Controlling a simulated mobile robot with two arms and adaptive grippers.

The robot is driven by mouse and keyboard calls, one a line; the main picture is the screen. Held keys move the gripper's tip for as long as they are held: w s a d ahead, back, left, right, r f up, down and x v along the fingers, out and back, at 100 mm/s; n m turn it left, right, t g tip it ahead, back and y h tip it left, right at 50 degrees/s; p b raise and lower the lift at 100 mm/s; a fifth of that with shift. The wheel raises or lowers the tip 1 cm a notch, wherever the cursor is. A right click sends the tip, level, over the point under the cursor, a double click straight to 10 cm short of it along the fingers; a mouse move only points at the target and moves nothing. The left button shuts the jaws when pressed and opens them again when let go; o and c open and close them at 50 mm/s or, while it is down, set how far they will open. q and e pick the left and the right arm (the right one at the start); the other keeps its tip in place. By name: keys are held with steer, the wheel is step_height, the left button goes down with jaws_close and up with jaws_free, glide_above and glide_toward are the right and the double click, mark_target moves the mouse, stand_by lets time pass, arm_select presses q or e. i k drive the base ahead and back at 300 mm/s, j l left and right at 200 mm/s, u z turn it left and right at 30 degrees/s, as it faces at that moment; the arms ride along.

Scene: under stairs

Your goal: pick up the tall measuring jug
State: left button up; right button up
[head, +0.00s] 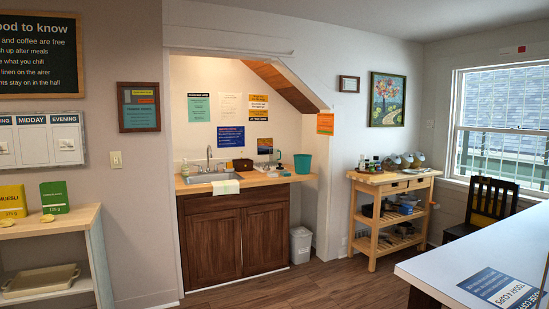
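I cannot make out a tall measuring jug for certain at this distance. A teal container (302,163) stands at the right end of the wooden sink counter (262,178), and I cannot tell whether it is a jug. Small items, some dark and some green, stand on top of the wooden cart (393,179) by the back wall, too small to identify. Neither of my grippers is in view.
The counter also holds a sink (208,176) and a brown box (243,165). A white bin (300,245) stands on the floor. A white table (480,265) fills the lower right, a shelf (50,226) the left. Floor between them is clear.

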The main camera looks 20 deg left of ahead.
mark_target(273, 152)
steer(key=i+j+u, duration=0.1)
steer(key=i+u, duration=0.35)
steer(key=i, duration=3.5)
steer(key=i+u, duration=0.15)
steer(key=i, duration=0.3)
steer(key=i+l+u, duration=0.2)
steer(key=i, duration=0.3)
steer(key=i+l+u, duration=0.15)
steer(key=i, duration=0.3)
steer(key=i+l+u, duration=0.2)
steer(key=i, duration=0.25)
